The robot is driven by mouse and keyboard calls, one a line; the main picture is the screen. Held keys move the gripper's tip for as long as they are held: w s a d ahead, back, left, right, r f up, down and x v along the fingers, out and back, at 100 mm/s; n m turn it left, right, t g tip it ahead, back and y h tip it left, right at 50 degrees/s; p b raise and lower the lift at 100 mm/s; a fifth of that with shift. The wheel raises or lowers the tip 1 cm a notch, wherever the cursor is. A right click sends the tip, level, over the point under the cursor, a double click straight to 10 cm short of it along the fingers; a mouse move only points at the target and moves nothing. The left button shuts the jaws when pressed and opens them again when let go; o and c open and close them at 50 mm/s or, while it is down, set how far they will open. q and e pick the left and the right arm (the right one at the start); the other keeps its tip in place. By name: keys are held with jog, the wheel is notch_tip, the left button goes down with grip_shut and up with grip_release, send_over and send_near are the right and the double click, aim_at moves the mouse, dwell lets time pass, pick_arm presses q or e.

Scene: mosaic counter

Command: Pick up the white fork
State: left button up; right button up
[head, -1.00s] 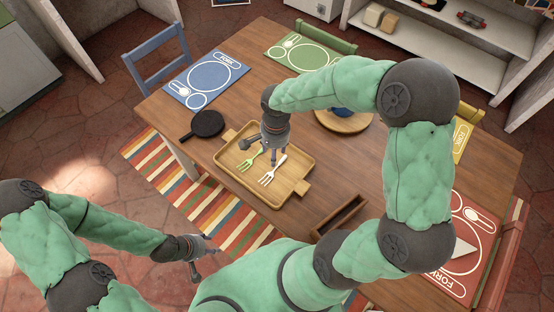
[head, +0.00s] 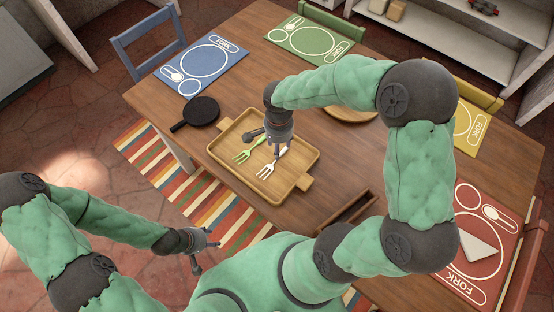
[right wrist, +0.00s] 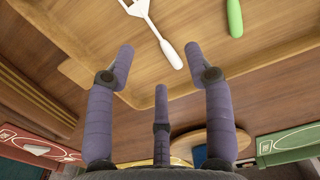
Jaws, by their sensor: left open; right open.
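The white fork (head: 266,170) lies in the wooden tray (head: 297,196) on the table, to the right of a green fork (head: 243,156). In the right wrist view the white fork's handle (right wrist: 171,55) points down between my fingers, and its tines are cut off at the top edge. My right gripper (head: 276,150) is over the tray and hides part of the fork's handle end. Its fingers (right wrist: 163,70) are spread and empty, and the fork looks apart from them. My left gripper (head: 207,252) is away from the table at the lower left, open and empty.
A black pan (head: 201,111) stands left of the tray. A narrow wooden box (head: 350,212) is to the right. Blue (head: 222,83), green (head: 282,46), yellow and red place mats (head: 462,268) lie around the table. A round wooden board (head: 352,116) sits behind my right arm.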

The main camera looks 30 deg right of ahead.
aim_at(274, 162)
jog(key=f+b, duration=0.1)
jog(key=f, duration=0.2)
jog(key=f+b, duration=0.1)
jog(key=f, duration=0.2)
jog(key=shift+s+b, duration=0.2)
jog(key=shift+b, duration=0.1)
jog(key=shift+r, duration=0.1)
grip_shut()
